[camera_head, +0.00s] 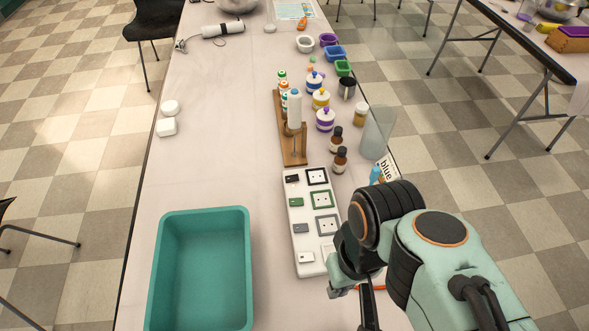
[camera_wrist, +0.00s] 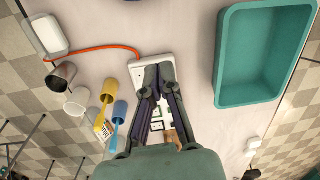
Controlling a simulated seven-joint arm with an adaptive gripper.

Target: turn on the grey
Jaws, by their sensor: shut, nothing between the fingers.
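A white power strip (camera_head: 313,258) lies on the table in the head view, with a column of small switches on its left and framed sockets on its right. The grey switch (camera_head: 301,228) is beside the grey-framed socket (camera_head: 327,225), third from the far end. Black (camera_head: 292,179), green (camera_head: 296,202) and white (camera_head: 306,257) switches share the strip. My gripper (camera_wrist: 159,70) is shut and empty, over the strip's cable end (camera_wrist: 139,70) in the wrist view. Its fingers hide much of the strip there. In the head view my arm stands right of the strip's near end.
A teal bin (camera_head: 201,215) stands left of the strip. A wooden rack (camera_head: 291,150) with bottles stands beyond it. Brown bottles (camera_head: 340,160), a clear container (camera_head: 376,132) and a "blue" label (camera_head: 387,171) are to the right. An orange-red cable (camera_wrist: 90,46) leaves the strip.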

